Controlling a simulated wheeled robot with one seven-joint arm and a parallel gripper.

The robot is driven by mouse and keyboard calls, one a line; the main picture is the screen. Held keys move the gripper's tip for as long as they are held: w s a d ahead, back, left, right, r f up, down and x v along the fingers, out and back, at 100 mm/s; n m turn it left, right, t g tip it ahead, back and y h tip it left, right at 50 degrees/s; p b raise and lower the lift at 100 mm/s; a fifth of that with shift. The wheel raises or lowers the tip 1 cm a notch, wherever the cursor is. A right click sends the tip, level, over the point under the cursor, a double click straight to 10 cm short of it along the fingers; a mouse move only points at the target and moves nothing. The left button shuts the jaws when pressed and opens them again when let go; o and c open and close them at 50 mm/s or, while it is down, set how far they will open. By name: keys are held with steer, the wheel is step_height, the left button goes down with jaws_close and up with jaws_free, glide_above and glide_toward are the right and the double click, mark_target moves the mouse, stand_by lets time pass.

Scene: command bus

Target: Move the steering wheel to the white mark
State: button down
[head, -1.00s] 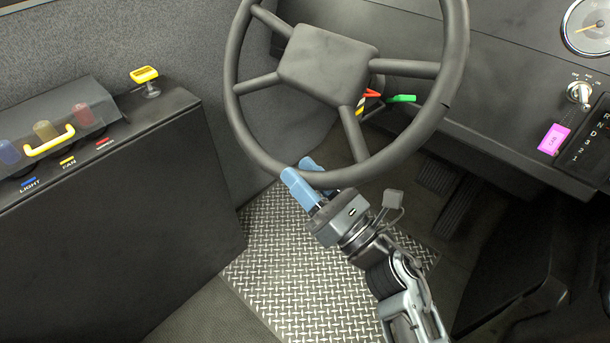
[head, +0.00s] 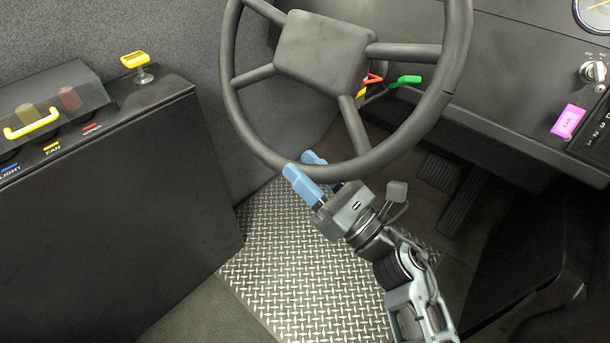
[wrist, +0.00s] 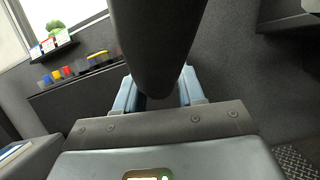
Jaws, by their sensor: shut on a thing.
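The black steering wheel (head: 262,150) fills the upper middle of the head view, with its square hub and several spokes. My gripper (head: 306,171), with blue fingers, is at the bottom of the rim in the head view. In the wrist view the dark rim (wrist: 155,45) passes between the two blue fingers, and my gripper (wrist: 157,98) is shut on it. The white mark does not show in any view.
A side console (head: 110,150) with a yellow handle, coloured levers and a yellow knob stands at the left. Red and green stalks (head: 405,81) sit behind the wheel. The dashboard (head: 530,60) is at the right, pedals (head: 460,205) below. A metal tread plate (head: 290,260) covers the floor.

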steer(key=shift+w+d+f+n+b, duration=0.1)
steer(key=shift+w+f+n+b, duration=0.05)
steer(key=shift+f+n+b, duration=0.4)
steer(key=c, duration=0.8)
jaws_free()
steer(key=shift+o, duration=0.2)
steer(key=p+v, duration=0.1)
steer(key=v, duration=0.7)
steer(key=shift+w, duration=0.1)
